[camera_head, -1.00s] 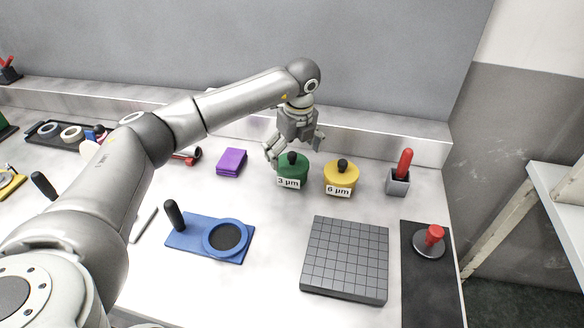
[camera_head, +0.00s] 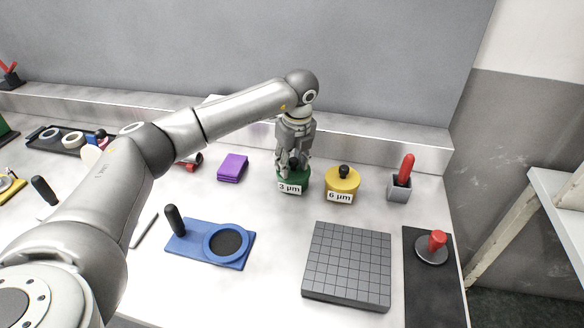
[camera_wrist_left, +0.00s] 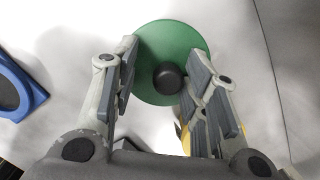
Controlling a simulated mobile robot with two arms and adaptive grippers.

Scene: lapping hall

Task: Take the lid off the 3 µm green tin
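The green tin (camera_head: 290,188) with the "3 µm" label stands upright on the bench, its round green lid on with a black knob on top. In the left wrist view the green lid (camera_wrist_left: 152,40) and its black knob (camera_wrist_left: 168,77) lie between my fingers. My left gripper (camera_head: 293,167) points down over the tin from above. In the wrist view its fingers are spread on either side of the knob, with a visible gap on the left and the right finger close to it. In the head view the fingers hide the knob. My right gripper is not in view.
The yellow "6 µm" tin (camera_head: 342,181) stands just right of the green tin. A grey holder with a red handle (camera_head: 400,187) is farther right. A grooved grey plate (camera_head: 347,265) and a blue fixture (camera_head: 210,242) lie in front. A purple block (camera_head: 232,167) lies left.

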